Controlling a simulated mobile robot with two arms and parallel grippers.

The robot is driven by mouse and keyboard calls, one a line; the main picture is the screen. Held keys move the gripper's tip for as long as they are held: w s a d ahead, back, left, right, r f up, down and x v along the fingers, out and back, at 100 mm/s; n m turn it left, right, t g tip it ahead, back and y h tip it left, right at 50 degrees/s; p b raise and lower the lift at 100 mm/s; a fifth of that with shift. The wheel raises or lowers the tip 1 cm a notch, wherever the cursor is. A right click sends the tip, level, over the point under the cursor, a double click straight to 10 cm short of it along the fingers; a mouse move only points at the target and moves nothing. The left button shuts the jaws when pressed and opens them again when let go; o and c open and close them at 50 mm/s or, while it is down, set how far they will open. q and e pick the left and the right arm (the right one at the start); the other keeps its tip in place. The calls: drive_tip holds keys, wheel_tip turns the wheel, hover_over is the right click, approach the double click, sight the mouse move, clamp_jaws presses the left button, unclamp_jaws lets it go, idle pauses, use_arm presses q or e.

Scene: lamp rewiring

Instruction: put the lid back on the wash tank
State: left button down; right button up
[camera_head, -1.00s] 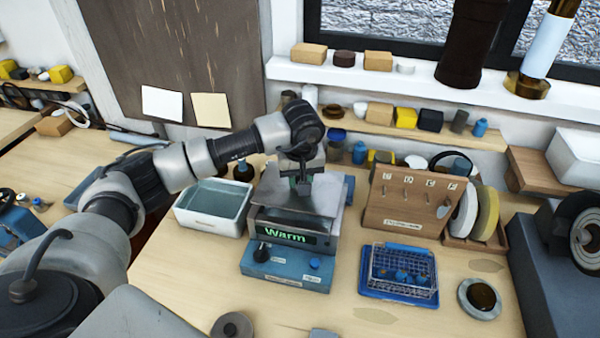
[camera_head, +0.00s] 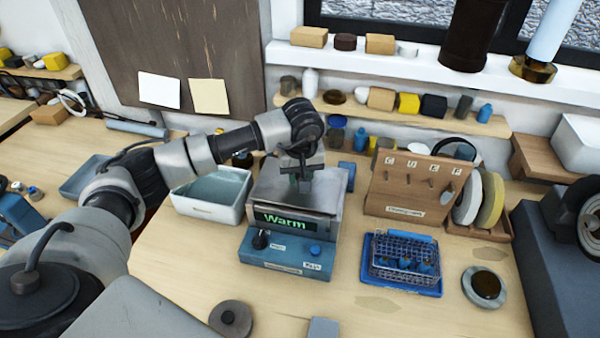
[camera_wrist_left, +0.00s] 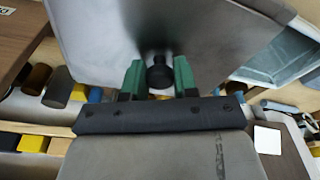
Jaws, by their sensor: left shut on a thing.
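The wash tank (camera_head: 287,250) is the blue-based box with a lit "Warm" display, in the middle of the bench. The flat grey metal lid (camera_head: 322,190) is over its top, roughly level. I cannot tell whether it rests fully on the rim. My left gripper (camera_head: 303,180) points down over the lid, shut on its knob. In the left wrist view, the green-padded fingers (camera_wrist_left: 159,78) close on both sides of the black knob (camera_wrist_left: 159,72), with the grey lid (camera_wrist_left: 100,35) behind. My right gripper is not in view.
A white water basin (camera_head: 212,212) stands close left of the tank. To the right are a wooden hook rack (camera_head: 400,205) and a blue tray (camera_head: 372,284) with a wire basket. A round grey piece (camera_head: 230,318) lies in front. Bench between tank and blue tray is clear.

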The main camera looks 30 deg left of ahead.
use_arm(q)
drive_tip(key=shift+f, duration=0.25)
drive_tip(key=c, duration=0.8)
unclamp_jaws()
drive_tip(key=r+b, duration=0.1)
drive_tip(key=r, duration=0.2)
drive_tip(key=s+r+b, duration=0.1)
drive_tip(key=r, duration=0.3)
drive_tip(key=d+r+b, duration=0.1)
drive_tip(key=r, duration=0.3)
drive_tip(key=shift+s, duration=0.15)
